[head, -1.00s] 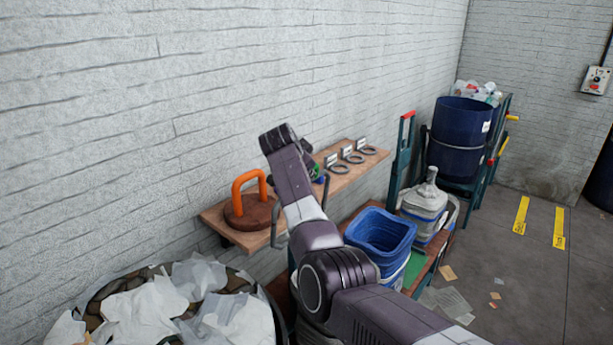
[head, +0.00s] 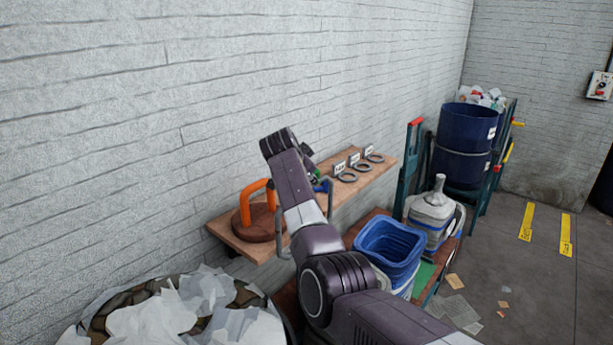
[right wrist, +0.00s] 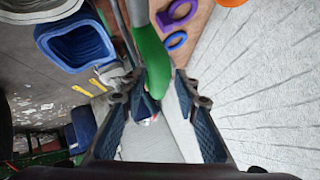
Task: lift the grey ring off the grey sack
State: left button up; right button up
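Three grey rings lie flat in a row on the wooden shelf (head: 245,250), each by a small white label; the nearest ring (head: 348,178) is just right of my right arm. I cannot make out a grey sack or a ring on one. My right gripper (right wrist: 155,95) shows in the right wrist view with its fingers apart. The end of a green handle (right wrist: 152,55) appears between or beyond the fingertips; I see no grip on it. My left gripper is in neither view.
An orange handle on a round brown base (head: 254,232) stands at the shelf's left end. A bag with white paper (head: 205,290) is below it. A blue bin (head: 392,244), a grey jug (head: 434,207) and blue barrels (head: 466,130) stand to the right. The floor at right is mostly clear.

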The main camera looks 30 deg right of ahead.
dwell(0.3)
jog(key=v, duration=1.2)
jog(key=shift+f, duration=0.1)
